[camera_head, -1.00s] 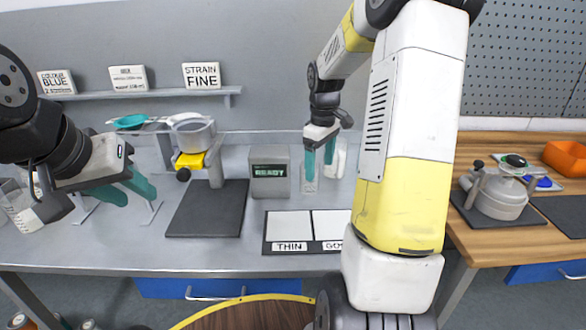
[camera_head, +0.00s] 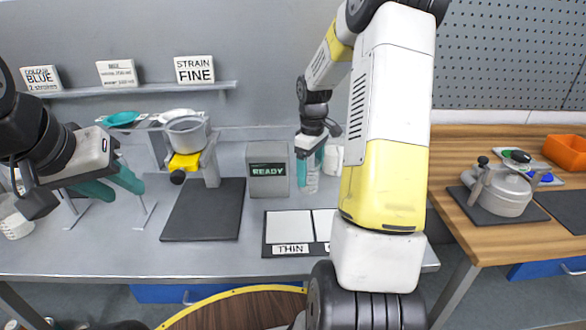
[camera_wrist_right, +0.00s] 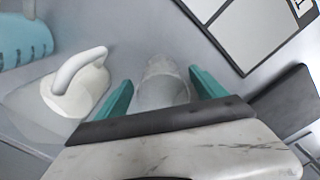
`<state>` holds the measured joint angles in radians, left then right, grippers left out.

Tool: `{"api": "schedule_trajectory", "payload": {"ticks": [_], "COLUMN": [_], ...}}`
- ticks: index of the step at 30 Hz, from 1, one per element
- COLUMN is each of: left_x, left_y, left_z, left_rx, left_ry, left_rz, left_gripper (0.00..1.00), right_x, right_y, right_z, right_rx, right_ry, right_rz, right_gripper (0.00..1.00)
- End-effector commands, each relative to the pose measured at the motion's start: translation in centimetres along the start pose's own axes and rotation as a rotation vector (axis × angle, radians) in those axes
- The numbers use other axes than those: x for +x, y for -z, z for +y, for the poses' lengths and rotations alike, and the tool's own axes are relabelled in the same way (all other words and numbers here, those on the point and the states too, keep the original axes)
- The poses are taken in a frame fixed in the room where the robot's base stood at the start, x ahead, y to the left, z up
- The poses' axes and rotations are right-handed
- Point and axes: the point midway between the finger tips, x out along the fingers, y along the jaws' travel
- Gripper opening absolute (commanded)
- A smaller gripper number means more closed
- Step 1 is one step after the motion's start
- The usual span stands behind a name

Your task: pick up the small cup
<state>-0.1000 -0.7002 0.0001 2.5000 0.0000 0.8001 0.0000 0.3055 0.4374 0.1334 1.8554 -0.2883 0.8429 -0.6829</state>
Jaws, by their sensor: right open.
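The small cup (camera_head: 312,182) is a clear, greyish cup on the grey bench, right of the READY box. My right gripper (camera_head: 310,166) points down over it with teal fingers apart. In the right wrist view the cup (camera_wrist_right: 162,82) shows between the two open fingers (camera_wrist_right: 161,92), with a gap at each side; I cannot make out any contact. My left gripper (camera_head: 112,182) is at the left above the bench, fingers apart and empty.
A white vessel with a looped handle (camera_wrist_right: 75,90) stands close beside the cup. A blue marked container (camera_wrist_right: 22,42) is beyond it. The READY box (camera_head: 268,170) is left of the cup, and the THIN mat (camera_head: 290,250) lies in front. My right arm hides bench behind it.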

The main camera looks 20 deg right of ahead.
Motion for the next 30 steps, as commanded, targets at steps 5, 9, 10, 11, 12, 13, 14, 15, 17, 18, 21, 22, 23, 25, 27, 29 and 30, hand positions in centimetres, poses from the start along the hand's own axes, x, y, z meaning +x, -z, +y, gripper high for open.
{"api": "schedule_trajectory", "payload": {"ticks": [5, 9, 10, 11, 12, 13, 14, 15, 17, 18, 21, 22, 23, 25, 27, 29, 30], "left_x": [0.0, 0.0, 0.0, 0.0, 0.0, 0.0, 0.0, 0.0, 0.0, 0.0, 0.0, 0.0, 0.0, 0.0, 0.0, 0.0, 0.0], "left_y": [0.0, 0.0, 0.0, 0.0, 0.0, 0.0, 0.0, 0.0, 0.0, 0.0, 0.0, 0.0, 0.0, 0.0, 0.0, 0.0, 0.0], "left_z": [0.0, 0.0, 0.0, 0.0, 0.0, 0.0, 0.0, 0.0, 0.0, 0.0, 0.0, 0.0, 0.0, 0.0, 0.0, 0.0, 0.0], "left_rx": [0.000, 0.000, 0.000, 0.000, 0.000, 0.000, 0.000, 0.000, 0.000, 0.000, 0.000, 0.000, 0.000, 0.000, 0.000, 0.000, 0.000], "left_ry": [0.000, 0.000, 0.000, 0.000, 0.000, 0.000, 0.000, 0.000, 0.000, 0.000, 0.000, 0.000, 0.000, 0.000, 0.000, 0.000, 0.000], "left_rz": [0.000, 0.000, 0.000, 0.000, 0.000, 0.000, 0.000, 0.000, 0.000, 0.000, 0.000, 0.000, 0.000, 0.000, 0.000, 0.000, 0.000], "left_gripper": [0.36, 0.36, 0.36, 0.36, 0.36, 0.36, 0.36, 0.36, 0.36, 0.36, 0.36, 0.36, 0.36, 0.36, 0.36, 0.36, 0.36], "right_x": [2.9, 3.9, 3.9, 4.0, 4.0, 4.0, 3.9, 3.9, 3.9, 3.9, 3.9, 3.9, 3.9, 3.9, 3.9, 3.9, 3.9], "right_y": [-0.1, -0.1, -0.1, -0.1, -0.1, -0.1, -0.1, -0.1, -0.1, -0.1, -0.1, -0.1, -0.1, -0.1, -0.1, -0.1, -0.1], "right_z": [-0.3, -0.2, -0.2, -0.2, -0.2, -0.2, -0.2, -0.2, -0.2, -0.2, -0.2, -0.2, -0.2, -0.2, -0.2, -0.2, -0.2], "right_rx": [-0.001, 0.000, 0.000, 0.000, 0.000, 0.000, 0.000, 0.000, 0.000, 0.000, 0.000, 0.000, 0.000, 0.000, 0.000, 0.000, 0.000], "right_ry": [0.003, 0.001, 0.000, 0.000, 0.000, 0.000, 0.000, 0.000, 0.000, 0.000, 0.000, 0.000, 0.000, 0.000, 0.000, 0.000, 0.000], "right_rz": [-0.002, 0.000, 0.000, 0.000, 0.000, 0.000, 0.000, 0.000, 0.000, 0.000, 0.000, 0.000, 0.000, 0.000, 0.000, 0.000, 0.000], "right_gripper": [0.80, 0.80, 0.80, 0.80, 0.80, 0.80, 0.80, 0.80, 0.74, 0.67, 0.47, 0.41, 0.35, 0.21, 0.17, 0.17, 0.17]}}
